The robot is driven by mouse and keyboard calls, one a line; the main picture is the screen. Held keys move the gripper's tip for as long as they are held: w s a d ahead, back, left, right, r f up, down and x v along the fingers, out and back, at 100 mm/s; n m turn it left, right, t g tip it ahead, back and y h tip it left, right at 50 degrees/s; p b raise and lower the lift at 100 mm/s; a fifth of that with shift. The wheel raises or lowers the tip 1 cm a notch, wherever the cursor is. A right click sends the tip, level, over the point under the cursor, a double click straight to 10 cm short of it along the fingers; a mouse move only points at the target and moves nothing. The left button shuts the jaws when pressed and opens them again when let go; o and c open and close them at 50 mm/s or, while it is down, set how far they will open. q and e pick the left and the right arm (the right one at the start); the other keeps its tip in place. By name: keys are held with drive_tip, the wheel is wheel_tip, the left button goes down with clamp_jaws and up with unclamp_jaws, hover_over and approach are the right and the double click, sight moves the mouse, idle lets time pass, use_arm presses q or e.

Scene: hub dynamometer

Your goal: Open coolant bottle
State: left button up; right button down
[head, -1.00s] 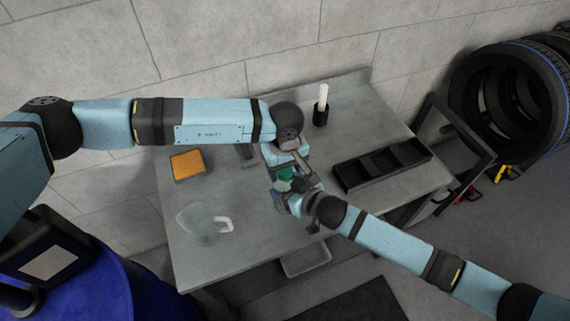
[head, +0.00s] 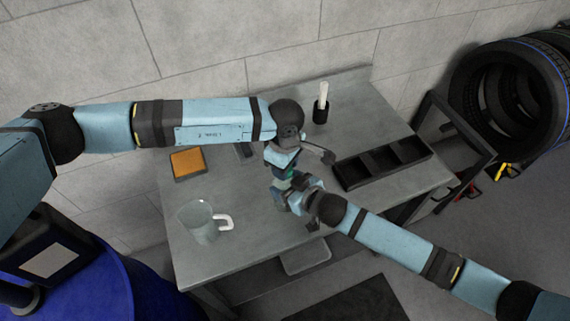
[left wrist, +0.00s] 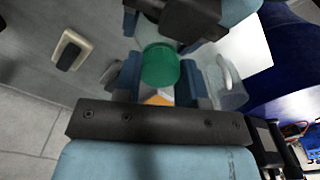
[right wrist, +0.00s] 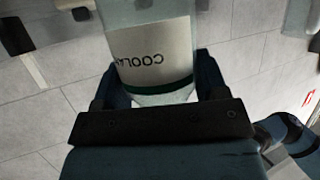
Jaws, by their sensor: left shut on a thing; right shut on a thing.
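The coolant bottle (right wrist: 155,50) is a clear bottle with a pale label, and it sits between the fingers of my right gripper (right wrist: 155,85), which is shut on it. In the head view the right gripper (head: 284,196) holds it above the table, mostly hiding it. The green cap (left wrist: 160,68) is between the fingers of my left gripper (left wrist: 158,82), which is shut on it. In the head view a little of the cap (head: 291,174) shows between the two grippers, the left one above. I cannot tell whether the cap is still joined to the bottle.
The grey table (head: 250,255) holds a clear jug (head: 198,220) at the front left, an orange-topped block (head: 187,163), a black cup with a white stick (head: 321,108) and a black compartment tray (head: 383,164). The table's front middle is clear.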

use_arm(q)
drive_tip(key=o, duration=1)
drive_tip(key=shift+r, duration=2.25)
use_arm(e)
drive_tip(key=shift+c, duration=0.4)
unclamp_jaws()
